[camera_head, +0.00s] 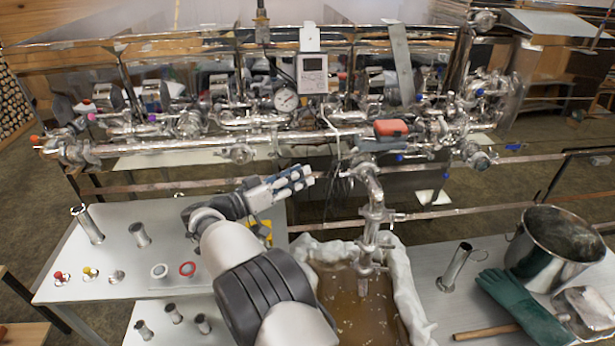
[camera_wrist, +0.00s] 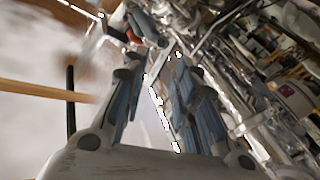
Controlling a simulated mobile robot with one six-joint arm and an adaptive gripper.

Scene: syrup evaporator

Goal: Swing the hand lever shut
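My gripper (camera_head: 308,176) reaches right in the head view, its tips a little left of the top of an upright steel pipe (camera_head: 374,208). In the wrist view my gripper (camera_wrist: 154,72) has its two blue-grey fingers spread apart, with no object clearly held between them. A thin dark piece (camera_head: 345,173) juts left from the pipe's top towards the fingertips; I cannot tell whether it is the hand lever. Several small coloured handles sit along the pipework, such as a blue one (camera_head: 400,157) and a red one (camera_head: 35,140). No lever's position can be read clearly.
Steel pipework (camera_head: 200,143) with a dial gauge (camera_head: 286,100) runs behind my gripper. The pipe's lower end hangs over a cloth-lined tub of brown liquid (camera_head: 345,308). A grey table (camera_head: 130,215) stands left. A steel pot (camera_head: 553,246) and green glove (camera_head: 522,305) are right.

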